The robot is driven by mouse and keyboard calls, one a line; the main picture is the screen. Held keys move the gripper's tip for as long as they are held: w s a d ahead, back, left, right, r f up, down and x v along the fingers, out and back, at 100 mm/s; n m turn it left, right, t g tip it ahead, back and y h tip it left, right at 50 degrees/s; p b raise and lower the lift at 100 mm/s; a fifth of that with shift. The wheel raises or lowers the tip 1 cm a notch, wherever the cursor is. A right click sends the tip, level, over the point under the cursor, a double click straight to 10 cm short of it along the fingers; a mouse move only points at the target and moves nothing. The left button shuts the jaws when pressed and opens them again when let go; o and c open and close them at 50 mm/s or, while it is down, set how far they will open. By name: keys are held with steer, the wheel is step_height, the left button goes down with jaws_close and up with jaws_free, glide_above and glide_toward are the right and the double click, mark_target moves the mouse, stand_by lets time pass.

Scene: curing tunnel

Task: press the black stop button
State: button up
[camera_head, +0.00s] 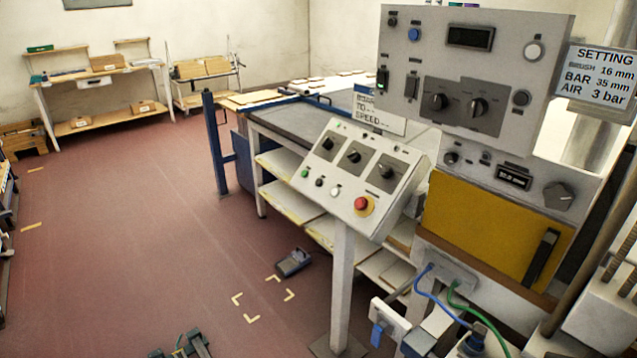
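A sloped grey control panel (350,180) stands on a white post in the middle of the camera_head view. Along its lower edge are a green button (304,173), a small black button (319,182), a white button (335,191) and a red mushroom button on a yellow ring (362,205). Nothing covers the black button. A dark shape at the bottom edge, cut off by the frame, may be my gripper (183,346). It is low and left of the panel, well apart from the buttons. Its fingers cannot be made out.
Three rotary knobs sit above the buttons. A tall grey cabinet (477,65) with more switches and a yellow door (490,226) stands right. Blue and green hoses hang below. A conveyor table (300,122) lies behind. A dark device (294,262) lies on the open red floor.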

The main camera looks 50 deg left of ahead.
jaws_close()
stand_by(1.3)
